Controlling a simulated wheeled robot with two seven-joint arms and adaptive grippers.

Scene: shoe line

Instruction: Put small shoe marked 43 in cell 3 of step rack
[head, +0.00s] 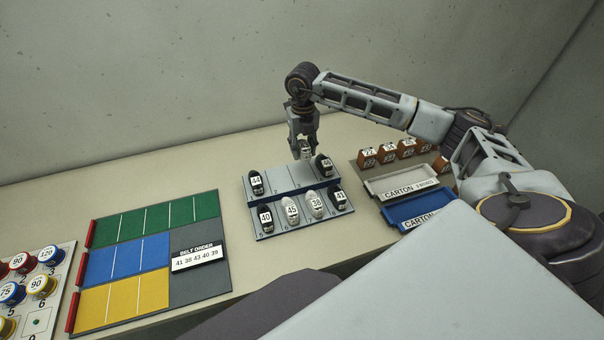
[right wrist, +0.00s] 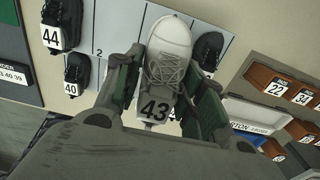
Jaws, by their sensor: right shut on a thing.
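The small white-grey shoe marked 43 (right wrist: 168,60) is between the fingers of my right gripper (right wrist: 155,85), its label facing the wrist camera. In the head view the right gripper (head: 304,143) points down at the back of the step rack (head: 297,177), and the shoe (head: 306,154) shows small below it. It is in line with the third cell of the upper step, between the bare second cell and a dark shoe (head: 323,166) at the right end. I cannot tell whether it touches the rack. My left gripper is not in view.
Shoe 44 (head: 257,183) stands at the upper step's left end. Shoes 40 (head: 266,217), 45 (head: 290,210), 38 (head: 314,204) and 41 (head: 338,198) fill the lower step. Carton trays (head: 402,184) and orange boxes (head: 388,153) lie right; a coloured board (head: 200,240) lies left.

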